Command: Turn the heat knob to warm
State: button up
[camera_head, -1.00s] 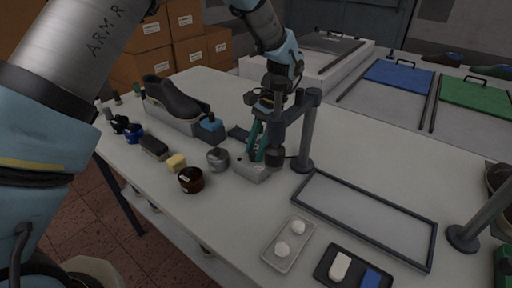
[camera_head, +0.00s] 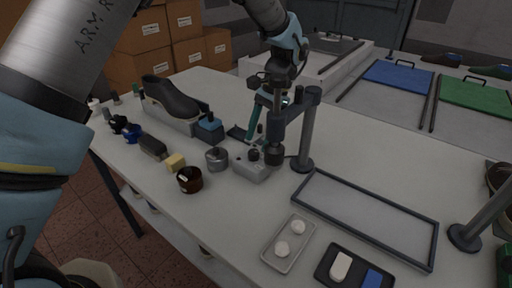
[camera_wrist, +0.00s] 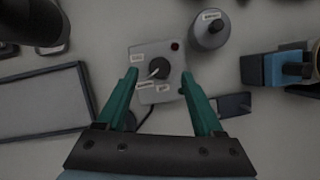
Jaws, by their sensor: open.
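The heat control is a small light-grey box (camera_head: 250,171) on the table, with a dark round knob (camera_head: 253,154) on top. In the wrist view the knob (camera_wrist: 159,69) carries a white pointer directed to the lower left, towards the label (camera_wrist: 145,86) there. Two more labels and a red dot are on the box face; the label words are too small to read. My gripper (camera_wrist: 160,75) has teal fingers, open, one on each side of the knob in the picture. In the head view my gripper (camera_head: 260,128) is above the box, apart from the knob.
A dark post (camera_head: 305,140) with an arm stands close on the right. An empty framed tray (camera_head: 365,216) lies right.

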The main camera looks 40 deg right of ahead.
jog(key=b+v, duration=0.1)
jog(key=v, duration=0.6)
jog(key=shift+d+r, duration=0.2)
jog(key=shift+r, duration=0.1)
